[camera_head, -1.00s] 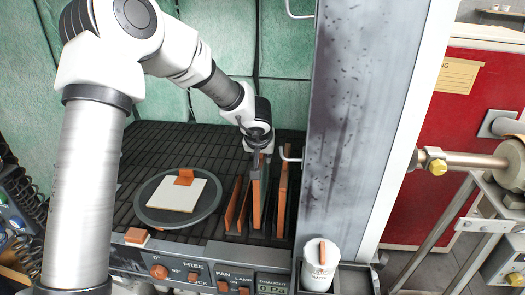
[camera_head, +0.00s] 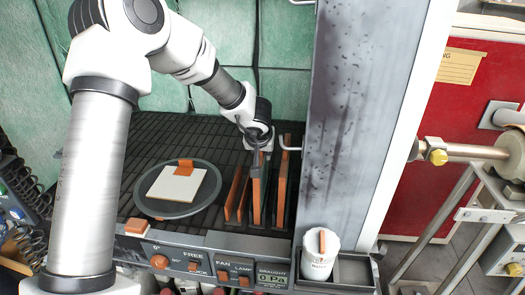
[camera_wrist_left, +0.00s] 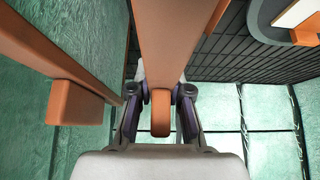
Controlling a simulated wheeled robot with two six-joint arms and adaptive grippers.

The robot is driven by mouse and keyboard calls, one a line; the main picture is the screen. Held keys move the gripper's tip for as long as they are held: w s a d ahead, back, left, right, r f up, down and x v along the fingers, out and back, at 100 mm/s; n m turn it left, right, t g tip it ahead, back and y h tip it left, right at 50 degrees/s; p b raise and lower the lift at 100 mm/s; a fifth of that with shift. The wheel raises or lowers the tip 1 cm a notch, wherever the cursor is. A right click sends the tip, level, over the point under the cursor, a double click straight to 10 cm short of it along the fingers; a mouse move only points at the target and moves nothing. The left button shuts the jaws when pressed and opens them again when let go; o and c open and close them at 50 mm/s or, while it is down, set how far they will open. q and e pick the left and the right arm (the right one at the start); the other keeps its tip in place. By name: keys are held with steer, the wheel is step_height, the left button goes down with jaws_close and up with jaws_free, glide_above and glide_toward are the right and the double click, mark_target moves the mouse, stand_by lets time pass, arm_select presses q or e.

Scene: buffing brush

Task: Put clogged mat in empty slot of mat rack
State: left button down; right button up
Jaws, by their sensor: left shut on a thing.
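My left gripper (camera_head: 259,145) is shut on the orange-brown tab of an upright mat (camera_head: 259,202), which I take to be the clogged mat. The tab between the fingers (camera_wrist_left: 160,113) and the mat's edge (camera_wrist_left: 178,40) show in the left wrist view. The held mat stands in the middle of the dark mat rack (camera_head: 247,229), between two other upright mats, a left one (camera_head: 234,195) and a right one (camera_head: 281,190). Whether it rests on the rack's bottom is hard to tell. My right gripper is not in view.
A cream square with an orange tab (camera_head: 176,185) lies on a round dark plate (camera_head: 151,208) left of the rack. A white canister (camera_head: 319,258) is at the front right.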

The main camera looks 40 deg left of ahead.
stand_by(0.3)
arm_select(q)
steer(key=c, duration=1)
jaws_free()
steer(key=v, duration=1.2)
steer(key=shift+s, duration=0.1)
steer(key=shift+f, duration=0.15)
